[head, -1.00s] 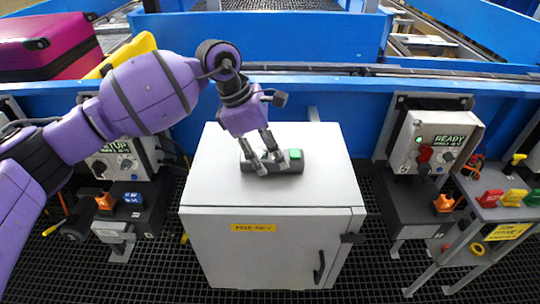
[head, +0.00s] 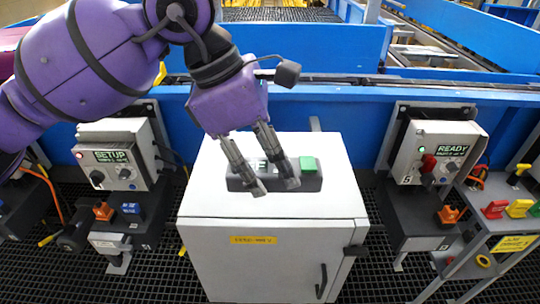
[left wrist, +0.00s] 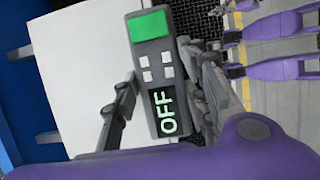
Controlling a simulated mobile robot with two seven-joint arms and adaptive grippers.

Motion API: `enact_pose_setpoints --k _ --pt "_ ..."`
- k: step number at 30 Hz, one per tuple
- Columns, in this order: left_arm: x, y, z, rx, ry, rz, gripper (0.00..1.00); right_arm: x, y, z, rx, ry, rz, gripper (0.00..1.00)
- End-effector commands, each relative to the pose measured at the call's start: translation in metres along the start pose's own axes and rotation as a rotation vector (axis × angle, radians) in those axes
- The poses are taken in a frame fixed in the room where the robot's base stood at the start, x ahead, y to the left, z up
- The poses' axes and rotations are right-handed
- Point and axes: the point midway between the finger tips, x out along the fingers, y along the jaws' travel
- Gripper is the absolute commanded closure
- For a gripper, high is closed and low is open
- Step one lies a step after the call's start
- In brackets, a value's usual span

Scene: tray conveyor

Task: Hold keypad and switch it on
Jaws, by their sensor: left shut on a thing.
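The keypad (head: 310,181) is a dark grey bar with a green button (head: 308,163) at its right end in the head view. My left gripper (head: 274,186) is shut on it, one finger along each long side, above the white cabinet's top. In the left wrist view the keypad (left wrist: 150,50) shows its green button (left wrist: 148,25), several small pale buttons and a lit display (left wrist: 167,112) reading OFF. In the head view the fingers partly hide the display.
The white cabinet (head: 260,260) stands on a black grating before a blue conveyor frame (head: 300,50). A SETUP control box (head: 115,160) is at left and a READY box (head: 436,155) at right. A rack with coloured blocks (head: 500,225) stands far right.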

Motion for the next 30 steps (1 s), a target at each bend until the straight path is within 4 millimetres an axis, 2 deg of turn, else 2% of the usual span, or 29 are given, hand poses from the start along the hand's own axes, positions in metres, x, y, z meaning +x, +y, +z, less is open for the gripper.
enact_pose_setpoints --k 11,14,16,22,27,30 --pt "-0.001 -0.002 0.000 -0.001 -0.001 0.001 0.98 0.000 0.000 -0.001 0.001 0.001 0.001 1.00" --pt "0.007 -0.005 0.002 0.004 -0.001 -0.003 0.98 0.001 0.000 -0.002 0.001 0.003 0.001 1.00" --pt "0.016 0.003 0.003 -0.014 -0.002 0.003 0.98 0.001 0.000 -0.002 0.001 0.003 0.000 1.00" --pt "0.053 0.059 -0.003 -0.063 0.000 0.019 0.98 0.001 0.000 -0.002 0.001 0.003 0.000 1.00" --pt "0.084 0.109 -0.021 -0.064 -0.001 0.022 0.98 0.001 0.000 -0.002 0.001 0.003 0.000 1.00" --pt "0.091 0.129 -0.032 -0.050 -0.001 0.019 0.98 0.001 0.000 -0.002 0.001 0.004 0.000 1.00"
